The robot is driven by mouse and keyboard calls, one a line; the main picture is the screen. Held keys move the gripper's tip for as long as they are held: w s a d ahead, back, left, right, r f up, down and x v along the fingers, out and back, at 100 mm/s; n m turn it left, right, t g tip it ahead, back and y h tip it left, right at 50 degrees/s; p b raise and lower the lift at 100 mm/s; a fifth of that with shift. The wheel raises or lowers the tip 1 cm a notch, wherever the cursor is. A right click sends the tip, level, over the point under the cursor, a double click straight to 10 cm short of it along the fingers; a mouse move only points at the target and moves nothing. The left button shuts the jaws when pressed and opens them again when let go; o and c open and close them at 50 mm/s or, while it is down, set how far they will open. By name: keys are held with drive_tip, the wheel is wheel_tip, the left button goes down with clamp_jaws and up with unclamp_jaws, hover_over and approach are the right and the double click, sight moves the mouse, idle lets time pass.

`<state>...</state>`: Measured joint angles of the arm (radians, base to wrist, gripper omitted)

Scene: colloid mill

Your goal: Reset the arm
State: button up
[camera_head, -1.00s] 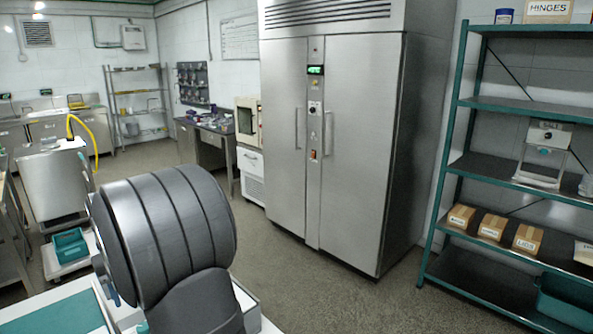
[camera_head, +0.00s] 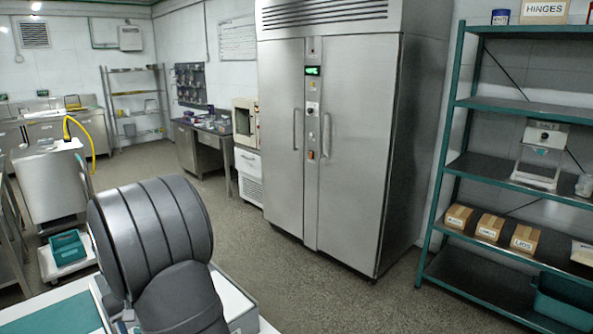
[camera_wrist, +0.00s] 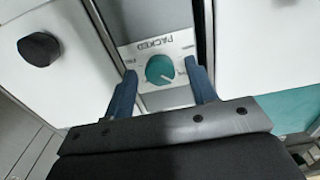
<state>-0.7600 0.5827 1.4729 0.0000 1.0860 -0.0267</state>
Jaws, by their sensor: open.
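My gripper (camera_wrist: 165,88) shows in the wrist view with its two blue fingers spread apart and nothing held between them. Beyond the fingers is a white panel (camera_wrist: 185,42) lettered "PACKED", with a round teal knob (camera_wrist: 160,69) that appears between the fingertips. I cannot tell whether the fingers touch the panel. In the head view my dark grey arm fills the lower left and hides the gripper.
A tall steel cabinet (camera_head: 355,150) stands in the middle. A green shelf unit (camera_head: 510,104) with boxes (camera_head: 490,227) is at right. A steel cart (camera_head: 52,185) and a teal bin (camera_head: 67,248) are at left. The floor (camera_head: 300,290) before the cabinet is clear.

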drive_tip(key=shift+r, duration=0.1)
wheel_tip(320, 180, up, 18)
wheel_tip(320, 180, down, 18)
drive_tip(key=shift+r, duration=0.1)
drive_tip(key=shift+f, duration=0.25)
drive_tip(key=n, duration=0.9)
drive_tip(key=shift+r, duration=0.1)
wheel_tip(320, 180, up, 9)
idle(0.5)
